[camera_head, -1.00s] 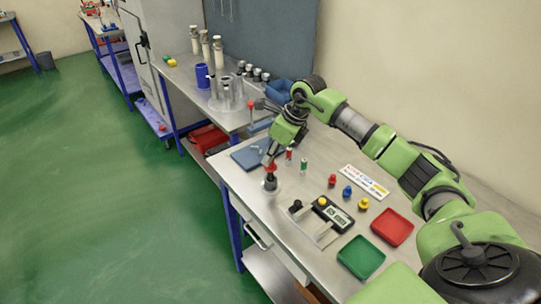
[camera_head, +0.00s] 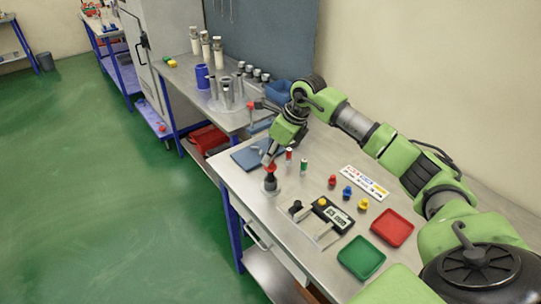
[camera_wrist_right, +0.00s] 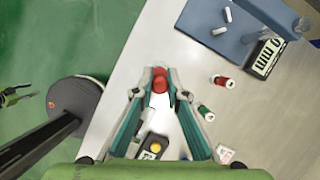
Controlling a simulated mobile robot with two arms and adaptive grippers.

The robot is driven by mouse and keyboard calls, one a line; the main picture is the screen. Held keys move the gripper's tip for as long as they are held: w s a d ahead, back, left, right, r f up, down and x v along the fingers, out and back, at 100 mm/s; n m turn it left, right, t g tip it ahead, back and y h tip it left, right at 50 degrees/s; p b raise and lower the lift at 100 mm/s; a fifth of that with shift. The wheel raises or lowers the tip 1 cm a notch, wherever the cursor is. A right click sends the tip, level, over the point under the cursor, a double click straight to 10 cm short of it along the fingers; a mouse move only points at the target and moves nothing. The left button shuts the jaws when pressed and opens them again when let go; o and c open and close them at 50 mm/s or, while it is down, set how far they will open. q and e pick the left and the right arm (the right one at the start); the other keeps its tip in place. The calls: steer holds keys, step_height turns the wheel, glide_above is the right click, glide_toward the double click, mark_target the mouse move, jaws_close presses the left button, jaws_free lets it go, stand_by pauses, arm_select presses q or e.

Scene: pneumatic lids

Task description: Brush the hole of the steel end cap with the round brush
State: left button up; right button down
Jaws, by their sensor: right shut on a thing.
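The round brush (camera_head: 270,181) has a red top and a dark lower part, and stands upright in the grasp of my right gripper (camera_head: 268,163). In the right wrist view my right gripper (camera_wrist_right: 160,88) is shut on its red top (camera_wrist_right: 160,80). The steel end cap (camera_head: 271,191) is a small grey ring at the brush's foot, near the bench's left edge. The brush meets the cap from above; how deep it sits in the hole is hidden.
A red and a green small cylinder (camera_head: 303,166) stand just right of the brush. A blue mat (camera_head: 247,155) lies behind. Steel cylinders stand on the far bench.

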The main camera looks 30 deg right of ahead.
steer(key=shift+f+b, duration=0.3)
steer(key=shift+f, duration=0.35)
steer(key=shift+r+p, duration=2.25)
steer(key=shift+r, duration=1.3)
